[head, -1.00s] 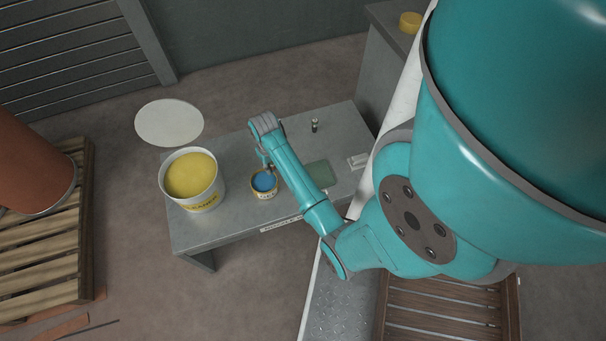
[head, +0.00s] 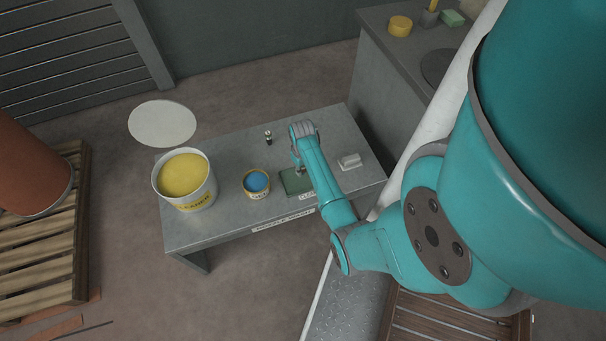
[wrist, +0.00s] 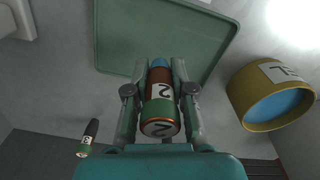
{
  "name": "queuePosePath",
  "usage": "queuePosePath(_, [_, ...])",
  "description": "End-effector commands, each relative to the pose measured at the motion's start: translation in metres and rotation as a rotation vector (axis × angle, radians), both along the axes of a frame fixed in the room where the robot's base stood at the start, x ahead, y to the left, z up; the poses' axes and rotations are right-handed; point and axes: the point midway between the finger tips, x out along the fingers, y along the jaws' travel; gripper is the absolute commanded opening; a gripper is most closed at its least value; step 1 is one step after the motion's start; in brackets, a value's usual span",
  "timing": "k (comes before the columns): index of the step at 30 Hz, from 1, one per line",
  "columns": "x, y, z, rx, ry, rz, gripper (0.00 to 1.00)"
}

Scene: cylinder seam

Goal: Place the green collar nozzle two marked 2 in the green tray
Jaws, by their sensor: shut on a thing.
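My gripper (wrist: 160,72) is shut on the nozzle (wrist: 160,98), which has a copper-coloured body, a green collar, a label marked 2 and a blue tip. The nozzle's tip points toward the green tray (wrist: 165,35), over its near part. I cannot tell whether the tip touches the tray. In the head view my gripper (head: 299,168) is at the green tray (head: 290,190), and the arm hides part of the tray. The held nozzle is mostly hidden there.
A yellow-rimmed tub of blue liquid (head: 257,183) is left of the tray. A yellow-filled bucket (head: 200,196) and a white block (head: 350,162) flank them.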

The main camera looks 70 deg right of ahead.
Motion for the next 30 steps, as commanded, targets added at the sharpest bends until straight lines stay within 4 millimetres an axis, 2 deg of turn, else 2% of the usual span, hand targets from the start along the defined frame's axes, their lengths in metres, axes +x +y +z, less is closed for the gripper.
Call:
queuePosePath(6, [0.000,0.000,-0.029,0.002,0.001,0.000,0.00])
queuePosePath(9, [0.000,0.000,-0.037,0.001,0.001,0.000,0.00])
queuePosePath(21, [0.000,0.000,-0.041,0.000,0.000,0.000,0.00])
queuePosePath(22, [0.000,0.000,-0.041,0.000,0.000,0.000,0.28])
queuePosePath(24, [0.000,0.000,-0.041,0.000,0.000,0.000,0.45])
queuePosePath(25, [0.000,0.000,-0.041,0.000,0.000,0.000,0.48])
queuePosePath(30, [0.000,0.000,-0.041,0.000,0.000,0.000,0.48])
